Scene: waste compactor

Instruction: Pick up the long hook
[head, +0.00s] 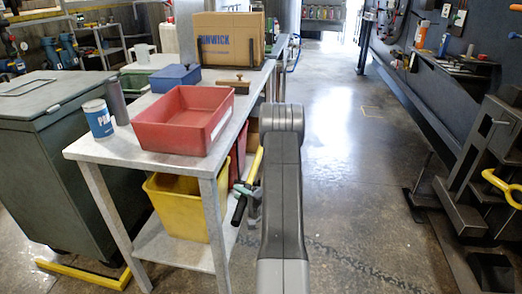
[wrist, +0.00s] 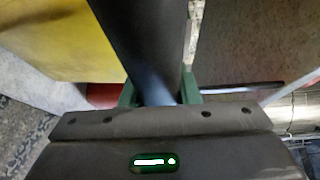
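The long hook (head: 257,163) shows beside the table as a thin yellow shaft. Its black grip (head: 238,211) is at the lower end, and the whole slants up to the right. Its upper end is hidden behind my arm, so I cannot see the hook tip. My gripper (head: 247,192), with green fingers, is around it at the grip. In the wrist view, the dark cylindrical grip (wrist: 146,40) lies between the two green fingers (wrist: 158,88), which appear closed against both sides.
A metal table (head: 105,150) stands left, with a red tray (head: 180,138), a paint can (head: 98,120) and a cardboard box (head: 228,55) on top. A yellow bin (head: 180,208) sits on its lower shelf. Open floor (head: 340,150) lies right. Dark machinery (head: 470,180) stands far right.

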